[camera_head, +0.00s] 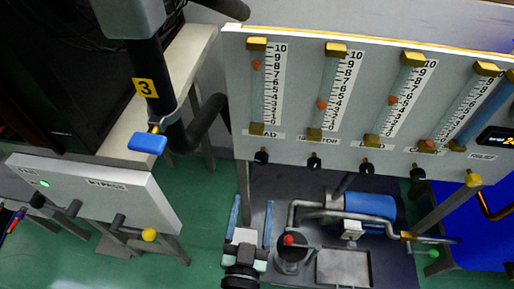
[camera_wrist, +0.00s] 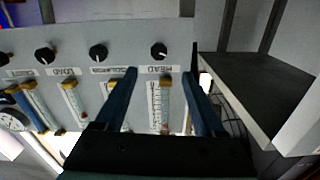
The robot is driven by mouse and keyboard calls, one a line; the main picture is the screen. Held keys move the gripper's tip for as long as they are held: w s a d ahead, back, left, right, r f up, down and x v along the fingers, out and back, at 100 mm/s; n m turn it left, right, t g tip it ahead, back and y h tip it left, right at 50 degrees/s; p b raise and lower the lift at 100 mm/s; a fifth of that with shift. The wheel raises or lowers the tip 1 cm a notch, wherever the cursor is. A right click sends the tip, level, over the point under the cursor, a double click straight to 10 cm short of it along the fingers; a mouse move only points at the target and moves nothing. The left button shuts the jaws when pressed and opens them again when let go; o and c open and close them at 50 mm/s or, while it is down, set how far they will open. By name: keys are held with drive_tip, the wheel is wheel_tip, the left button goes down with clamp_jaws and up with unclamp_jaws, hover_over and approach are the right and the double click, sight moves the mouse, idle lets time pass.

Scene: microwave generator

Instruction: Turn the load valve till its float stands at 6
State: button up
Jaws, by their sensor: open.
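The load meter (camera_head: 398,95) is the third tube from the left on the grey panel in the head view. Its orange float (camera_head: 392,100) stands near mid-scale, roughly 5 to 6; I cannot read it exactly. The black load valve knob (camera_head: 366,169) is below it. In the wrist view, upside down, the load knob (camera_wrist: 45,55) sits left of centre by the LOAD label (camera_wrist: 62,71). My gripper (camera_head: 251,200) is open and empty, below the leftmost knob. In the wrist view my gripper (camera_wrist: 159,73) has the HEAD label between its blue fingers, apart from the load knob.
Similar knobs stand beside it: head (camera_head: 261,157), collector (camera_head: 313,163) and a fourth (camera_head: 417,173). Below the panel are a blue cylinder (camera_head: 370,207), metal pipes and a red-knobbed lever (camera_head: 288,240). A bench and lever box (camera_head: 95,195) stand at left.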

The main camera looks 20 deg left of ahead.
sight(261, 162)
drive_tip(key=b+x, duration=0.2)
drive_tip(key=x, duration=0.8)
drive_tip(key=shift+w+d+f, duration=0.1)
drive_tip(key=shift+w, duration=0.25)
drive_tip(key=shift+b+x, duration=0.8)
drive_tip(key=shift+x, duration=0.25)
clamp_jaws()
